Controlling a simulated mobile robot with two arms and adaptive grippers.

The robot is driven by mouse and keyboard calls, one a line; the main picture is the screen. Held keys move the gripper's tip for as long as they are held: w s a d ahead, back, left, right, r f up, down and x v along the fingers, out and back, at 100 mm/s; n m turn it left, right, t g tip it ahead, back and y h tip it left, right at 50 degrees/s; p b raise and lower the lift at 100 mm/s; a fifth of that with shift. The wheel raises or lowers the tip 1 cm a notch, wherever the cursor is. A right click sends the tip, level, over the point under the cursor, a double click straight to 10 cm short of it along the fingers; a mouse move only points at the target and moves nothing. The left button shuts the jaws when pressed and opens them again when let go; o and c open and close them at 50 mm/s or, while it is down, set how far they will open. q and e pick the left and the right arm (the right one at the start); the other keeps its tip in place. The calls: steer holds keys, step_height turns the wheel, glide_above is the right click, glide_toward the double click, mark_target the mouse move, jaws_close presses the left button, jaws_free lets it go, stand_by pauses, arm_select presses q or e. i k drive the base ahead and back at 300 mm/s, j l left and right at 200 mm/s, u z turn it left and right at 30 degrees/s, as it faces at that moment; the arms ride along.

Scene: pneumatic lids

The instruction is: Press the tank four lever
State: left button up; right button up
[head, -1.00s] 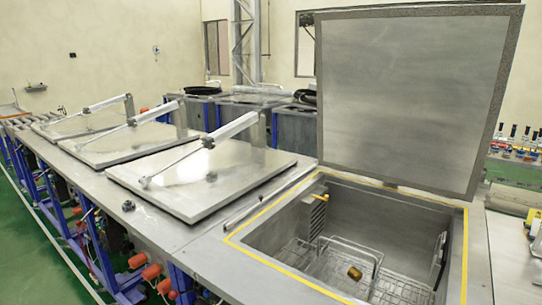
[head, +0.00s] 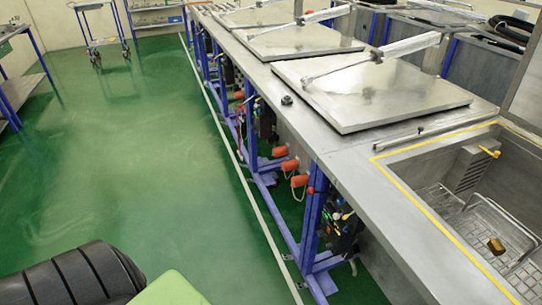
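A row of steel tanks runs from the right foreground to the back. The nearest tank (head: 408,160) is open, with a yellow line around its mouth and a wire rack (head: 487,222) inside. Its raised lid (head: 526,95) shows only partly at the right edge. The closed lids behind are a near one (head: 385,97), a middle one (head: 300,42) and a far one (head: 255,17). Orange-red levers (head: 289,165) stick out below the bench edge on the aisle side. No label shows which tank is number four. Neither of my grippers is in view.
The green floor (head: 130,165) left of the tanks is a clear aisle with a pale line along it. A blue-framed cart (head: 103,38) stands at the back, and a blue-legged table (head: 20,85) is at the left. Blue legs (head: 313,215) support the tank bench.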

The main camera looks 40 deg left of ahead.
mark_target(311, 191)
steer(key=u, duration=0.8)
